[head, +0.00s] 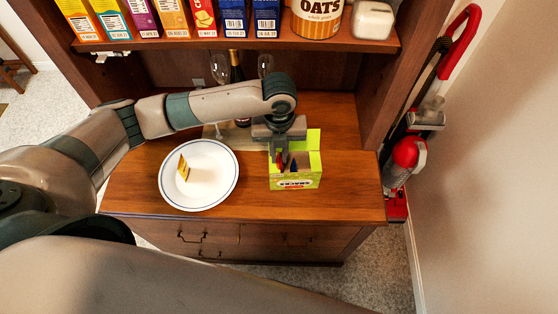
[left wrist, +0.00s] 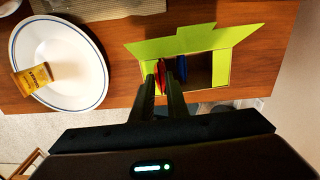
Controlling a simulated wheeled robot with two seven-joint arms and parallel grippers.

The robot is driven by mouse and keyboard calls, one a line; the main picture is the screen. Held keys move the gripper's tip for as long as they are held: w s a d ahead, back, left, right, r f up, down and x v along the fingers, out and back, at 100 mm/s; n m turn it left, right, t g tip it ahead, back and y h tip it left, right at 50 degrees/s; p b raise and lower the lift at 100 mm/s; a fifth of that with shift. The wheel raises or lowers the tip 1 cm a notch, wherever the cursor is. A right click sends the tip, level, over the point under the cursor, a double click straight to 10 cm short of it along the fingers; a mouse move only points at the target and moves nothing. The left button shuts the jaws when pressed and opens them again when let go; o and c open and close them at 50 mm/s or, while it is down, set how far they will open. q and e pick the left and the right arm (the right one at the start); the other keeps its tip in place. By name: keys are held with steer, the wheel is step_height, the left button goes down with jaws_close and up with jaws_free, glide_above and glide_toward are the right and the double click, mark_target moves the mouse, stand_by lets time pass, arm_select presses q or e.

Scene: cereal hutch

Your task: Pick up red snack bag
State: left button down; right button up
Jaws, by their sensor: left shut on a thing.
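The red snack bag (left wrist: 160,76) shows as a narrow red edge between the fingers of my left gripper (left wrist: 162,82) in the left wrist view. The left gripper is shut on it, at the open top of a green box (left wrist: 207,40). In the head view the left gripper (head: 281,163) reaches down into the same green box (head: 296,183) on the hutch counter. A blue bag (left wrist: 181,70) stands in the box beside the gripper. Most of the red bag is hidden by the fingers and box. My right gripper is not in view.
A white plate (head: 213,193) with a blue rim lies left of the box and holds a small yellow bag (head: 184,168). A wine bottle (head: 237,75) and glasses stand behind. A shelf (head: 180,43) with cereal boxes overhangs the counter. Bare counter (head: 345,195) lies right of the box.

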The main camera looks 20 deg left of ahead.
arm_select(q)
step_height(320, 180, up, 14)
steer(key=b, duration=0.3)
steer(key=shift+b, duration=0.3)
